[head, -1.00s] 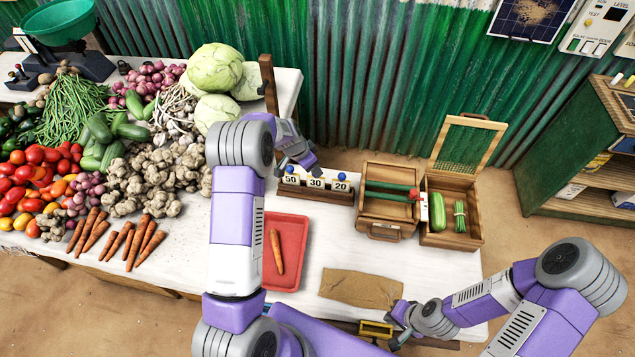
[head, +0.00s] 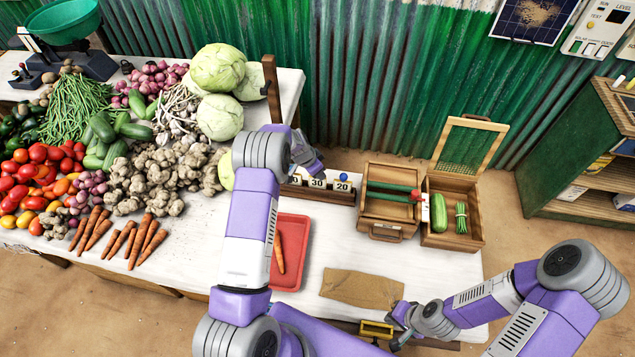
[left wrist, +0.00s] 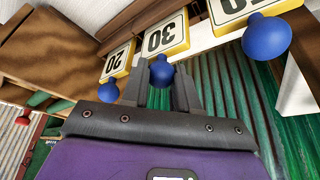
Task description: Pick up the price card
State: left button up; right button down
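My right gripper (head: 393,332) is low at the table's front edge, apparently open and empty.
A red tray (head: 304,226) with a carrot (head: 279,252) lies in front of the rack. An open wooden box (head: 452,240) with vegetables stands to the right. Brown cloth (head: 361,288) lies in front. Cabbages (head: 218,67) and other vegetables fill the left.

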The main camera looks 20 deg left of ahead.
pick_arm(q)
grip_shut()
jog(key=shift+r, duration=0.1)
